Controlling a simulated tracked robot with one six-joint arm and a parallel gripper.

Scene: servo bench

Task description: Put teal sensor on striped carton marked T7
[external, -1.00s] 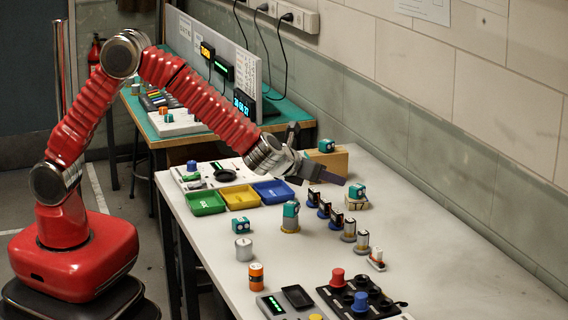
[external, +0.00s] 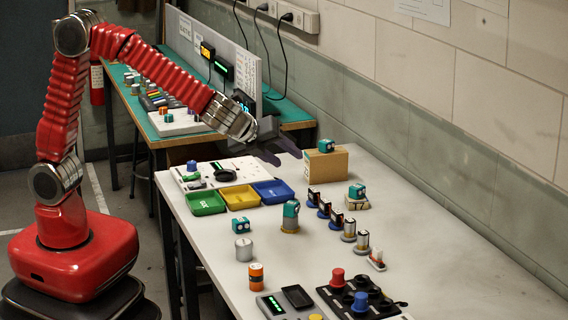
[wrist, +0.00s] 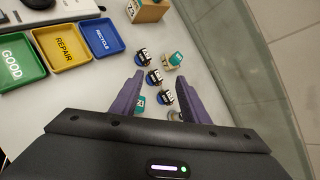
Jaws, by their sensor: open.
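A teal sensor (external: 357,190) rests on a small pale carton (external: 357,204) with dark marks, too small to read surely, right of the bench's middle. The same sensor (wrist: 176,59) and carton (wrist: 170,66) show in the wrist view, just past the fingertips. Other teal sensors sit on a brown cardboard box (external: 325,145), on a pedestal (external: 291,209), and on the bench (external: 240,226). My gripper (external: 284,156) is open and empty, raised above the bench near the cardboard box. Its spread purple fingers (wrist: 162,76) show in the wrist view, with no object held.
Green, yellow and blue trays (external: 239,197) lie left of the sensors. A row of small dark and pale components (external: 331,213) runs beside the carton. A battery (external: 256,276) and control panel (external: 358,295) are nearer the front. Bare bench lies at right (external: 460,260).

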